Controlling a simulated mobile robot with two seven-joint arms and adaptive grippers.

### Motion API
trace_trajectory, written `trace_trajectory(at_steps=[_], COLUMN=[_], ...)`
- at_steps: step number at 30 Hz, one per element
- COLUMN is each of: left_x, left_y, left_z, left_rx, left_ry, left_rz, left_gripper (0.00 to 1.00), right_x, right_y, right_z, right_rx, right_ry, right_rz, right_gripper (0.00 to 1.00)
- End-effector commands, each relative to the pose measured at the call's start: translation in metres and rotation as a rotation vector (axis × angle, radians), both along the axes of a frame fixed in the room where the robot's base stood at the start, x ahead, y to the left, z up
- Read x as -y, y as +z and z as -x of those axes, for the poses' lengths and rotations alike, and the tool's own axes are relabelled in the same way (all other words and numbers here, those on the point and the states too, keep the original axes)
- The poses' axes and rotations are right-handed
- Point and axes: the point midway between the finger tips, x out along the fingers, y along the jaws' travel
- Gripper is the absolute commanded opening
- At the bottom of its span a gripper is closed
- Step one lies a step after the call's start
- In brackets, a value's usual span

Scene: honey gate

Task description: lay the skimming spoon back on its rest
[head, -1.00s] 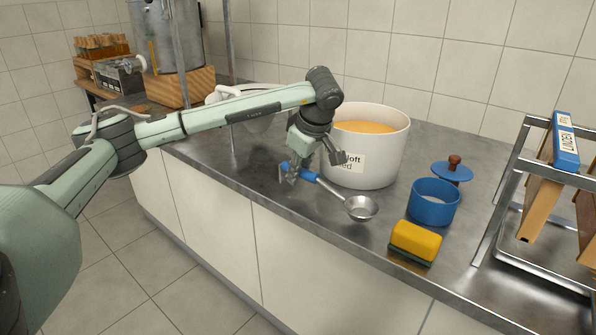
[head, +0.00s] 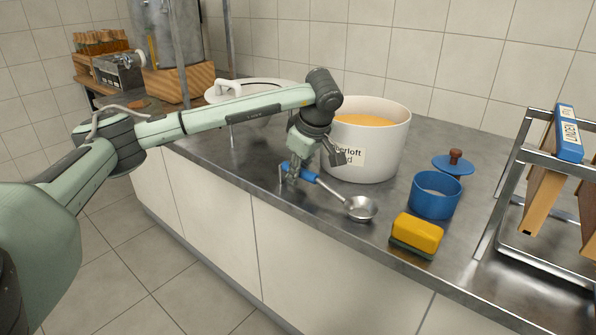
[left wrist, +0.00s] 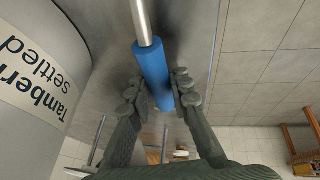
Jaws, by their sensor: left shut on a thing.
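The skimming spoon has a blue handle (head: 303,173) and a round metal bowl (head: 360,208). My left gripper (head: 292,178) is shut on the blue handle, near the counter's front edge. In the left wrist view the handle (left wrist: 152,70) lies between the two fingers (left wrist: 160,92), with the metal shaft running away toward the top. The spoon's bowl is low over the counter; I cannot tell whether it touches. A small metal upright (head: 281,176) shows beside the gripper and may be part of the rest, mostly hidden. My right gripper is not in view.
A white labelled pot (head: 372,150) of honey-coloured content stands just behind the spoon. A yellow sponge (head: 417,232), a blue ring-shaped pot (head: 435,195), a blue lid (head: 453,166) and a metal frame rack (head: 520,215) stand to the right. Counter (head: 330,235) before the spoon is narrow.

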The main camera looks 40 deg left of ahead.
Motion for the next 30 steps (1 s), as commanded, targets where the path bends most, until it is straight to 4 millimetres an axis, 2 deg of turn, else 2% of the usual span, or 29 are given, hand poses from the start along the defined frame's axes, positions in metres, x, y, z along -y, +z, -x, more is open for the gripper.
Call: trace_trajectory(at_steps=[7,8,13,23,30], left_x=[0.0,0.0,0.0,0.001,0.007], left_y=[-0.001,-0.001,-0.001,0.001,0.021], left_z=[0.0,0.0,0.0,0.0,0.004], left_rx=[-0.001,-0.001,-0.001,-0.001,0.0], left_ry=[0.001,0.001,0.0,-0.001,-0.002], left_rz=[-0.001,-0.001,0.0,0.0,0.001], left_gripper=[0.0,0.22,0.43,0.43,0.43], right_x=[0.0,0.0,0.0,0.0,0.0], right_y=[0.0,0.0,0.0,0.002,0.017], right_z=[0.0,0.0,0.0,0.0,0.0], right_rx=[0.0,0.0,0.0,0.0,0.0], right_ry=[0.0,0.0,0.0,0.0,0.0], right_rz=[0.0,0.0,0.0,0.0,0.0], right_gripper=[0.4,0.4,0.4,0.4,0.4])
